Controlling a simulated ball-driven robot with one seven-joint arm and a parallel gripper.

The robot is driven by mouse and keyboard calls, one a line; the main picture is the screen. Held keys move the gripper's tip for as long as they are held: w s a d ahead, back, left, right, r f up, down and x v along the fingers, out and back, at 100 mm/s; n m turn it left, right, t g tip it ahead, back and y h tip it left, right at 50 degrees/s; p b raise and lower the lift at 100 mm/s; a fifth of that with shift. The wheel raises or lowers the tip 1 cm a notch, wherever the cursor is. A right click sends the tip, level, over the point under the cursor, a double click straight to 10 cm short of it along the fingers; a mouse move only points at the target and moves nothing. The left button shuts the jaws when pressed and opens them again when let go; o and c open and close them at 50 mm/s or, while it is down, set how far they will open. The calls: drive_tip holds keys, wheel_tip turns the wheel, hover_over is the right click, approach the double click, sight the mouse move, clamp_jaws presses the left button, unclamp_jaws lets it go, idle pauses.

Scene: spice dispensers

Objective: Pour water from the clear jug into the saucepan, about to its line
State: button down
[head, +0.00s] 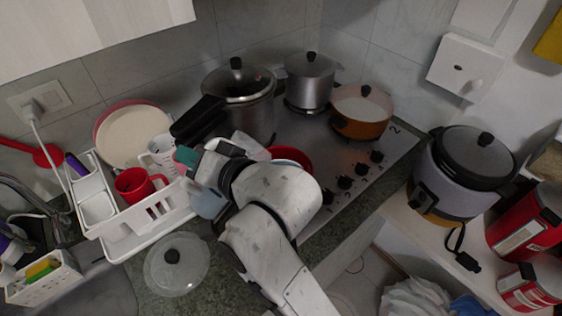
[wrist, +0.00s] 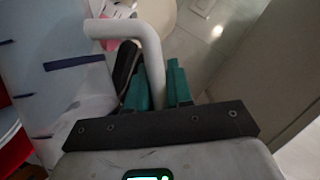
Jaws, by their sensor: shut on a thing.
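My gripper (head: 187,158) is shut on the pale handle (wrist: 150,48) of the clear jug. In the wrist view, the jug's body (wrist: 62,75) with dark blue marks fills the left side. In the head view, a bluish translucent part of the jug (head: 208,203) shows below my gripper, beside the dish rack. The water level cannot be made out. A red pan (head: 291,155) on the near part of the hob is mostly hidden by my arm. I cannot tell which is the saucepan; no line shows.
The white dish rack (head: 140,237) holds plates, a red mug (head: 137,184) and a white measuring cup (head: 160,156). Metal pots (head: 243,97) (head: 309,80) stand on the back of the hob. A glass lid (head: 176,264) lies in front. A rice cooker (head: 464,170) stands right.

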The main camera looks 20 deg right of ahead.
sight(196, 190)
drive_tip(key=shift+w+d+r+m+y, duration=0.1)
drive_tip(key=shift+d+r+m+y, duration=0.1)
drive_tip(key=shift+d+r+m, duration=0.25)
drive_tip(key=shift+w+d+r+m+y, duration=0.1)
drive_tip(key=shift+d+r+m+y, duration=0.1)
drive_tip(key=shift+r, duration=0.45)
drive_tip(key=shift+d+r+m+y, duration=0.2)
drive_tip(key=shift+d+r+m, duration=0.15)
drive_tip(key=shift+r, duration=0.2)
idle(3.9)
drive_tip(key=a+f+n, duration=0.1)
drive_tip(key=f, duration=0.1)
drive_tip(key=a+f+n+h, duration=0.1)
drive_tip(key=f, duration=0.1)
drive_tip(key=a+f+n+h, duration=0.1)
drive_tip(key=f+n, duration=0.1)
drive_tip(key=f, duration=0.1)
drive_tip(key=shift+s+a, duration=0.35)
drive_tip(key=shift+s, duration=0.05)
drive_tip(key=shift+s+a+f+n+h+b, duration=0.55)
drive_tip(key=shift+a+f+n+h+b, duration=1.35)
drive_tip(key=shift+f, duration=1.65)
drive_tip(key=shift+n, duration=0.6)
drive_tip(key=shift+a+r+p, duration=0.2)
drive_tip(key=shift+r+p, duration=0.6)
drive_tip(key=shift+a+r+p, duration=0.15)
drive_tip(key=shift+r+p, duration=0.65)
drive_tip(key=shift+r, duration=0.05)
drive_tip(key=shift+a+r+p, duration=0.2)
drive_tip(key=shift+r+p, duration=0.6)
